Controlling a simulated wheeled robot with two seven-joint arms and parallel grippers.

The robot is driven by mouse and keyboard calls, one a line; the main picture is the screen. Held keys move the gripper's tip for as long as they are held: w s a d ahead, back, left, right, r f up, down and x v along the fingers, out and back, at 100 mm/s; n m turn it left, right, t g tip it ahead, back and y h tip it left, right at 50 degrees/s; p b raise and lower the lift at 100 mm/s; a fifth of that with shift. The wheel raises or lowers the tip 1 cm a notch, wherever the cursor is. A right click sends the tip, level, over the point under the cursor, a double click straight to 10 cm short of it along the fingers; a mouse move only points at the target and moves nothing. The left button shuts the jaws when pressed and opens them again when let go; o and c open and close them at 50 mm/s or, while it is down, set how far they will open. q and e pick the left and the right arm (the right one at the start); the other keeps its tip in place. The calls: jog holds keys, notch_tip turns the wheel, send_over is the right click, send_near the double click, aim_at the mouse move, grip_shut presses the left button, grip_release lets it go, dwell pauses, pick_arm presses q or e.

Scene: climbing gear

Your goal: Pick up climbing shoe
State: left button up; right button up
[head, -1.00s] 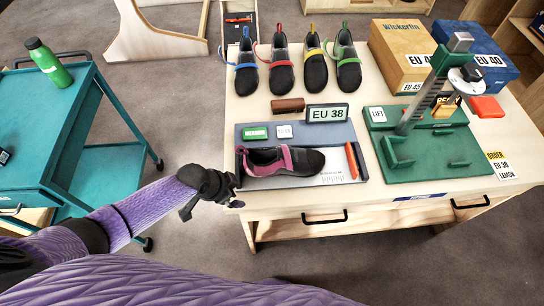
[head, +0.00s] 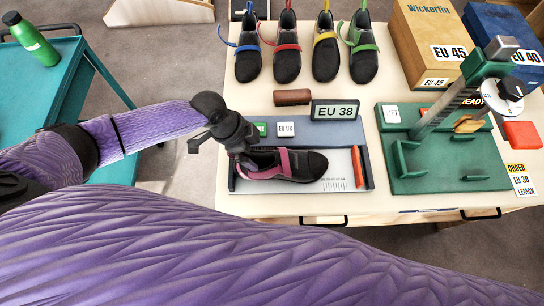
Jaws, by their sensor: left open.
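A black climbing shoe with a pink strap (head: 300,165) lies on its side or flat on the grey measuring tray (head: 330,187), toe to the right. My left gripper (head: 240,158) is at the heel end of this shoe, pointing down and covering part of the heel. It is open; whether its fingers touch the shoe cannot be told. Several more shoes stand at the back of the table: one with a blue strap (head: 249,62), one red (head: 287,62), one yellow (head: 326,60) and one green (head: 363,60). My right gripper is not in view.
An EU 38 display (head: 335,110) and a brown block (head: 292,97) are behind the tray. An orange marker (head: 357,167) lies at the tray's right. A green stand (head: 440,170) is further right, with shoe boxes (head: 430,45) behind. A teal cart (head: 75,85) with a bottle (head: 33,40) is left.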

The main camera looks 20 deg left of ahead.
aim_at(263, 161)
pick_arm(q)
jog(key=b+x, duration=0.1)
jog(key=x, duration=0.5)
jog(key=shift+s+d+f+b, duration=0.15)
jog(key=shift+f+b, duration=0.25)
jog(key=shift+r, duration=0.1)
